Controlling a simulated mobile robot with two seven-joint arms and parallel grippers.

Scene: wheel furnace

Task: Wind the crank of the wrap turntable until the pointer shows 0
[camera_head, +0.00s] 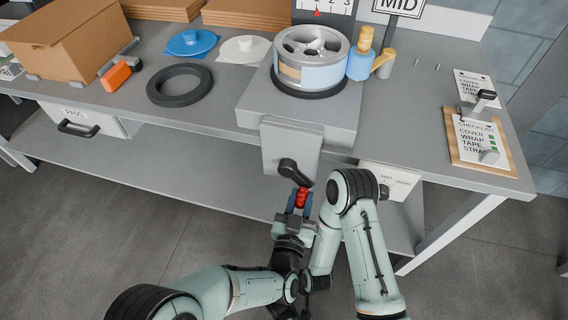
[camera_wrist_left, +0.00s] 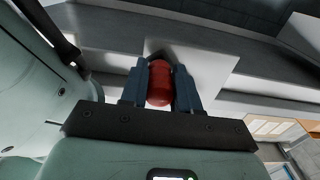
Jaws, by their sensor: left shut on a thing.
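The wrap turntable (camera_head: 255,108) is a grey block on the bench with a silver wheel (camera_head: 312,45) lying on it. Its scale (camera_head: 340,6) is cut by the top edge; the red pointer (camera_head: 317,13) appears near the 1. The black crank (camera_head: 289,170) sticks out from the front panel, with a red handle (camera_head: 302,197) at its end. My left gripper (camera_head: 300,203) is shut on the red handle. The left wrist view shows the handle (camera_wrist_left: 160,84) between both fingers (camera_wrist_left: 160,88). I cannot make out my right gripper.
A black ring (camera_head: 180,85), an orange tool (camera_head: 115,77), a cardboard box (camera_head: 72,38) and a checklist clipboard (camera_head: 480,142) lie on the bench. A lower shelf (camera_head: 190,175) runs beneath.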

